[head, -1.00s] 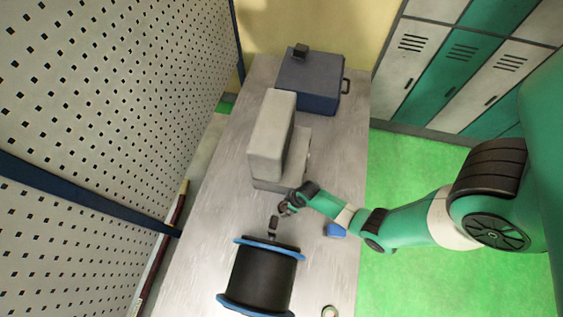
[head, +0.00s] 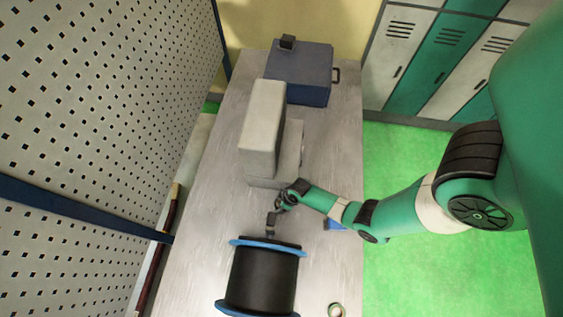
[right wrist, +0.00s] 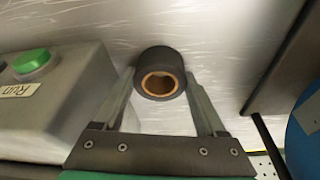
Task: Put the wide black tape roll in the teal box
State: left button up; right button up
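The wide black tape roll (right wrist: 160,73) shows in the right wrist view with its brown core facing the camera. My right gripper (right wrist: 160,82) has one finger on each side of it, the tips close against its sides; I cannot tell whether they press on it. In the head view my right gripper (head: 279,210) is low over the bench between the grey machine and the large spool. I see no clearly teal box; a small blue thing (head: 335,224) shows partly behind my right arm. My left gripper is out of view.
The grey machine (head: 262,130) stands above the gripper; its green button (right wrist: 32,61) shows in the wrist view. The black spool with blue flanges (head: 262,278) is close below. A blue toolbox (head: 302,72) is at the far end. A small light roll (head: 336,310) lies near the bottom edge.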

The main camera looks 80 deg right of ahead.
jog(key=c, duration=0.5)
jog(key=shift+r+p, duration=0.5)
jog(key=shift+r, duration=0.15)
jog(key=p+v, duration=0.2)
jog(key=v, duration=0.1)
jog(key=shift+w+r+p, duration=0.15)
jog(key=shift+r+p, duration=0.05)
jog(key=shift+p, duration=0.1)
jog(key=s+a+r+p, duration=0.2)
jog(key=s, duration=0.2)
jog(key=s+a+r+p, duration=0.1)
jog(key=s+r, duration=0.2)
jog(key=s, duration=0.1)
jog(key=s+a+r+p, duration=0.2)
jog(key=s+r, duration=0.1)
jog(key=s, duration=0.1)
jog(key=shift+s+a+r+p, duration=0.15)
jog(key=shift+a+r+p, duration=0.05)
jog(key=shift+a+p, duration=0.15)
